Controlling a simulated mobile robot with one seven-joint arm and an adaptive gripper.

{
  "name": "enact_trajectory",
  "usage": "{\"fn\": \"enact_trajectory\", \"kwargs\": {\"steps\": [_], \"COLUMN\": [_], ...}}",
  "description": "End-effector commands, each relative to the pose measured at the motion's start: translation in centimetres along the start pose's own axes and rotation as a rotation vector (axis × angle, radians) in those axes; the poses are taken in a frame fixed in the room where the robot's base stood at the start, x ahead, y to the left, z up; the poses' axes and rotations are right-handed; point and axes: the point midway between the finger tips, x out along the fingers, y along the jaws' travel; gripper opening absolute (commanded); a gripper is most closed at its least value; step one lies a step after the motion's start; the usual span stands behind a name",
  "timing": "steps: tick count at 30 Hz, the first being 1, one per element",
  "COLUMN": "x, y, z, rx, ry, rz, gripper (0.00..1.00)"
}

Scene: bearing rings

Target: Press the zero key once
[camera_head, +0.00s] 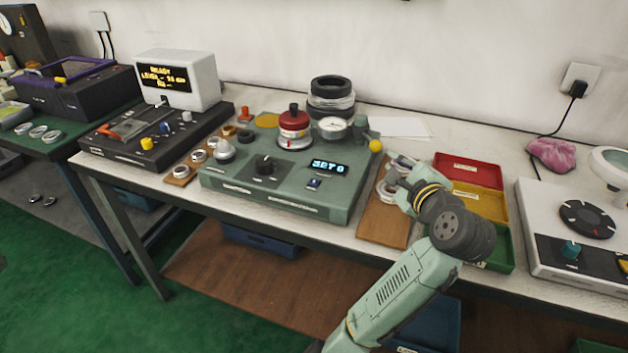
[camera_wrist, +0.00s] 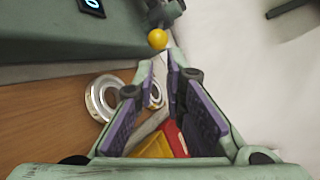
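A green bench instrument (camera_head: 225,183) stands at the middle of the table. Its dark display (camera_head: 329,166) shows blue-white characters that look like "SET 0"; a corner of it also shows in the wrist view (camera_wrist: 91,5). A small key with a blue face (camera_head: 313,184), which may be the zero key, lies just below the display; its label is too small to read. My gripper (camera_head: 390,172) is to the right of the instrument, over the wooden board. In the wrist view its purple-padded fingers (camera_wrist: 163,75) are apart with nothing between them.
A wooden board (camera_head: 379,226) with metal rings (camera_wrist: 104,97) lies below my gripper. Red, yellow and green bins (camera_head: 467,172) stand to its right.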

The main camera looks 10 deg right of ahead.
Motion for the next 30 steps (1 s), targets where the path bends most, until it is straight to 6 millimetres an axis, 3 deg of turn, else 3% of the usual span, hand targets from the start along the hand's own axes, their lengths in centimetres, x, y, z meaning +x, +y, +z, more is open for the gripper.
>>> {"fn": "enact_trajectory", "kwargs": {"steps": [4,30], "x": [0.00,0.00], "y": [0.00,0.00], "z": [0.00,0.00], "rx": [0.000,0.000], "ry": [0.000,0.000], "rz": [0.000,0.000], "gripper": [0.00,0.00]}}
